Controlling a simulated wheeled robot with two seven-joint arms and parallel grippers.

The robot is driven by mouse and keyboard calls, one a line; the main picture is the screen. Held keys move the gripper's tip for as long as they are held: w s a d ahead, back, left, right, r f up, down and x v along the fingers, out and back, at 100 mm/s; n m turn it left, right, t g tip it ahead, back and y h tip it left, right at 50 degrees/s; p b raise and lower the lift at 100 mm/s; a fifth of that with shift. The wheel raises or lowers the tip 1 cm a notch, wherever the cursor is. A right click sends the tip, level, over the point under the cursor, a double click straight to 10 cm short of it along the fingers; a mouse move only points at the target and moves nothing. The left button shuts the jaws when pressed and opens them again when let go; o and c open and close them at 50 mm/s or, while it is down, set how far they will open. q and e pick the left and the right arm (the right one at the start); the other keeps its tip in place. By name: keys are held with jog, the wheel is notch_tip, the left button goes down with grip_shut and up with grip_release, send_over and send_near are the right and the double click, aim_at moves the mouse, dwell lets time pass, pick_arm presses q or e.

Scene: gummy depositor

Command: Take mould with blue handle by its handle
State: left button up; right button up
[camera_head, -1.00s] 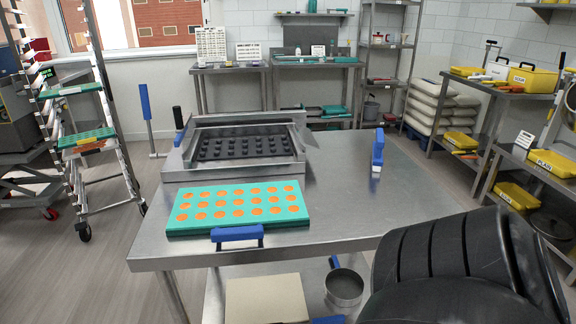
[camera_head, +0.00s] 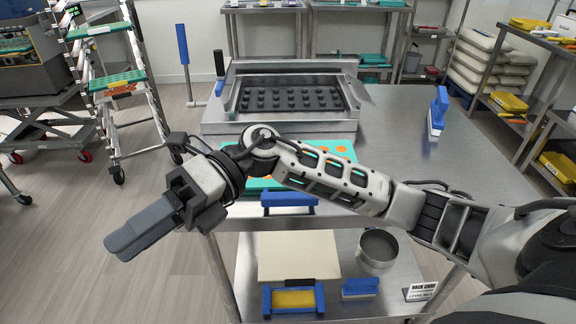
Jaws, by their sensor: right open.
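The teal mould (camera_head: 262,183) with orange-filled cavities lies on the steel table, its blue handle (camera_head: 289,198) at the front edge. My right arm crosses in front of it and hides much of its top, but the handle shows below the arm. My right gripper (camera_head: 122,244) is open and empty, out to the left of the table over the floor, pointing down-left, well apart from the handle. Its fingers are seen from the side, so the gap is hard to see. My left gripper is not in view.
The steel depositor (camera_head: 292,120) stands behind the mould. A blue-handled scraper (camera_head: 438,112) stands on the table's right. The lower shelf holds a cream board (camera_head: 285,252), a pot (camera_head: 378,250) and blue tools. A rack (camera_head: 112,100) with teal trays stands at left.

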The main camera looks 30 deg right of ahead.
jog(key=w+d+f+n+t+h, duration=0.1)
jog(key=w+d+f+n+h, duration=0.2)
jog(key=d+h, duration=0.55)
notch_tip(320, 180, up, 6)
jog(key=t+h, duration=0.3)
jog(key=h, duration=0.5)
send_over(289, 194)
notch_tip(289, 194, down, 9)
jog(key=shift+w+f+b, duration=0.1)
jog(key=shift+f+b, duration=0.1)
jog(key=shift+b, duration=0.7)
jog(key=shift+s+f+p, duration=0.2)
jog(key=shift+f+p, duration=0.25)
jog(key=shift+f, duration=2.7)
jog(key=shift+r, duration=0.1)
grip_shut()
